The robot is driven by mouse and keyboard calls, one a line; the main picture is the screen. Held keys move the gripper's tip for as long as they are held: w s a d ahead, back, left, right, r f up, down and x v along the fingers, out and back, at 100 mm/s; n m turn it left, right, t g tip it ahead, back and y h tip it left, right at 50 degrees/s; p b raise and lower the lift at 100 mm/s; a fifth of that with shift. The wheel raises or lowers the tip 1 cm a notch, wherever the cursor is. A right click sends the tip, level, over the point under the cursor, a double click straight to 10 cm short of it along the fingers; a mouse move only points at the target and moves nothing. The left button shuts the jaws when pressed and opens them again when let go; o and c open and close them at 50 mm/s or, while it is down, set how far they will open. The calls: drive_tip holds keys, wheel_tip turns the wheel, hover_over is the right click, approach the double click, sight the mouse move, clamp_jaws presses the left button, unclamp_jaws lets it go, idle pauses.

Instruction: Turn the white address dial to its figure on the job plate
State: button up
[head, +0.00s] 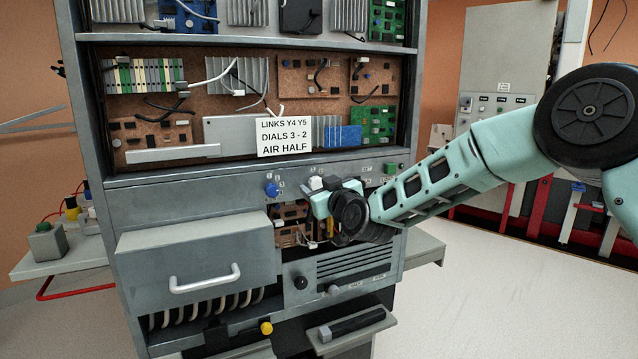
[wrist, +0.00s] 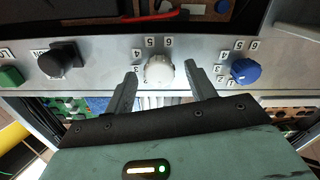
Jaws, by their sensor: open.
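The white address dial (wrist: 159,70) sits on the grey control panel, ringed by figure labels; 4, 5 and 6 can be read, the others are partly hidden. I cannot tell where its pointer stands. It also shows in the head view (head: 316,183). My gripper (wrist: 161,66) is open, with one finger on each side of the dial and a gap to both. In the head view my gripper (head: 324,203) is at the panel by the dial. The job plate (head: 284,136) reads LINKS Y4 Y5, DIALS 3 - 2, AIR HALF.
A blue dial (wrist: 245,71) with its own figures is beside my finger. A black knob (wrist: 62,58) and a green block (wrist: 10,76) are on the other side. A grey drawer front with a handle (head: 205,279) juts out at lower left in the head view.

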drive_tip(key=shift+w+a, duration=0.15)
drive_tip(key=shift+w, duration=0.15)
drive_tip(key=c, duration=1)
drive_tip(key=shift+o, duration=0.2)
drive_tip(key=shift+f+b, duration=0.1)
drive_tip(key=shift+b, duration=0.25)
drive_tip(key=m+b, duration=0.3)
drive_tip(key=shift+f+m+b, duration=0.1)
drive_tip(key=shift+m+b, duration=0.2)
drive_tip(key=shift+b, duration=0.1)
drive_tip(key=m+b, duration=0.2)
drive_tip(key=shift+m, duration=0.4)
drive_tip(key=shift+m+b, duration=0.6)
drive_tip(key=shift+b, duration=0.1)
drive_tip(key=shift+r, duration=0.25)
